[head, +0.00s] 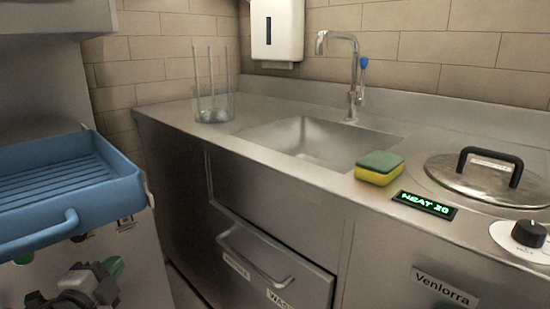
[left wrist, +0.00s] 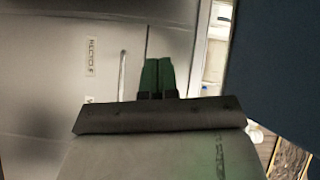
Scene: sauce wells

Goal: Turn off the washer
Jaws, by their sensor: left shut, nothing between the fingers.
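The washer appears to be the grey machine at the left of the head view, its front panel (head: 148,262) partly behind my gripper. A small green round button or light (head: 23,259) shows at the panel's left, under the blue tray. My left gripper (head: 116,266) is in front of this panel, below the tray. Its green fingers are closed together and empty, as the left wrist view (left wrist: 158,75) also shows. Whether it touches the panel cannot be told. My gripper may hide other controls. My right gripper is not in view.
A blue ribbed tray (head: 45,238) juts out just above my left gripper. A steel counter holds a sink (head: 310,140), a sponge (head: 379,168), a lidded pot (head: 485,180) and a knob (head: 528,233). Below it is a drawer with a bar handle (head: 255,262).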

